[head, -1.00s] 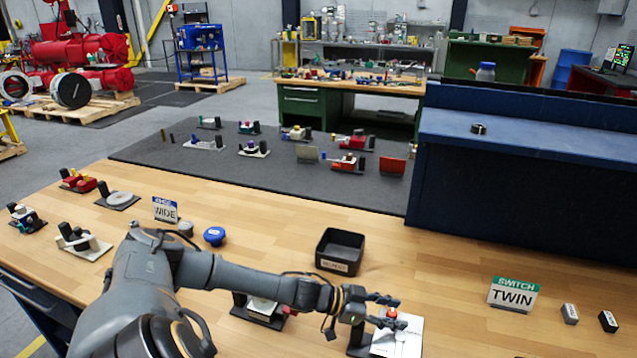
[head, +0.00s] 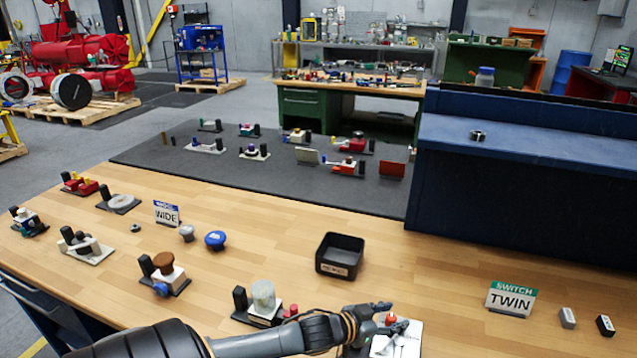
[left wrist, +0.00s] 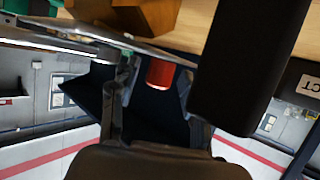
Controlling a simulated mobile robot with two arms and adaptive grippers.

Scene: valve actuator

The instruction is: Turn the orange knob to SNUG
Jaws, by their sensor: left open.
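The orange knob (head: 390,319) stands on a white plate (head: 407,340) at the front of the wooden bench. Its markings are too small to read. My left gripper (head: 389,317) reaches in from the left, with its fingers at the knob. In the left wrist view the knob (left wrist: 160,74) shows between the two spread fingers of my left gripper (left wrist: 156,84), with a gap visible on each side. The jaws are open. Whether a finger touches the knob cannot be told. My right gripper is not in view.
A black block (left wrist: 250,65) stands close beside the fingers in the left wrist view. A fixture with a clear cylinder (head: 263,296) lies left of the plate, near my arm. A black tray (head: 340,256) stands behind.

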